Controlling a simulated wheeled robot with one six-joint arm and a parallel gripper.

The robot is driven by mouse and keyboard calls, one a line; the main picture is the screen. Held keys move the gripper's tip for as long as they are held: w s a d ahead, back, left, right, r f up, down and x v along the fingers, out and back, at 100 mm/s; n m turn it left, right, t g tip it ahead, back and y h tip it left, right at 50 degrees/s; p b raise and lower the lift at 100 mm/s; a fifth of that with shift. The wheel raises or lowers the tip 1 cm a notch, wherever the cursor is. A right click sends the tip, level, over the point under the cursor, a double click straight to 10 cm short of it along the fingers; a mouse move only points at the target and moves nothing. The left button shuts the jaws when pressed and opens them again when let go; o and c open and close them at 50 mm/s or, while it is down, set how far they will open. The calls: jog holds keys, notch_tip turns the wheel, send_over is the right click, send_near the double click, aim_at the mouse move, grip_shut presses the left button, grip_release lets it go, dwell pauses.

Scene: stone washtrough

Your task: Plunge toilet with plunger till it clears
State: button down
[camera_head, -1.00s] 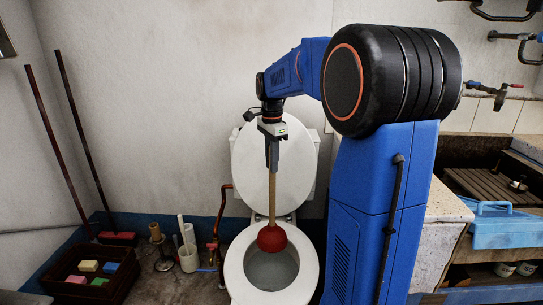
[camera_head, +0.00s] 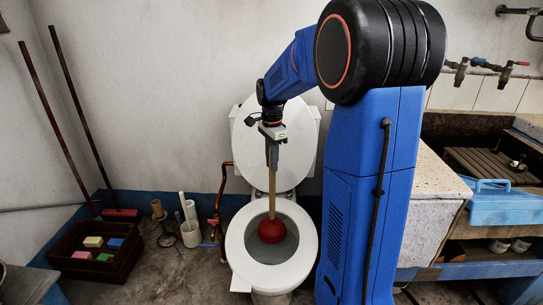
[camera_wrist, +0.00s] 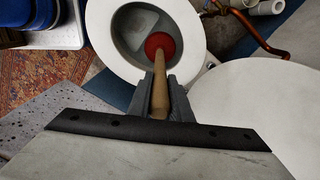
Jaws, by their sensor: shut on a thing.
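My gripper (camera_head: 272,153) is shut on the wooden handle of the plunger (camera_head: 271,230). The handle points down, and the red rubber cup sits inside the opening of the white toilet (camera_head: 235,255). In the wrist view the handle runs between my gripper's fingers (camera_wrist: 160,98) and the red cup of the plunger (camera_wrist: 160,45) shows over the grey bowl. I cannot tell whether the cup touches the bottom of the bowl. The toilet lid (camera_head: 300,160) is raised against the tank behind my gripper.
A dark crate (camera_head: 95,275) with coloured sponges stands on the floor at left. White tubes (camera_head: 190,235) and a copper pipe (camera_head: 217,190) are left of the toilet. A stone-topped counter (camera_head: 435,180) and a blue toolbox (camera_head: 497,205) are at right.

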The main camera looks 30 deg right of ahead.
aim_at(272, 192)
jog(key=shift+f, duration=4)
jog(key=shift+f, duration=3.1)
jog(key=shift+r, duration=3.1)
jog(key=shift+f, duration=3.1)
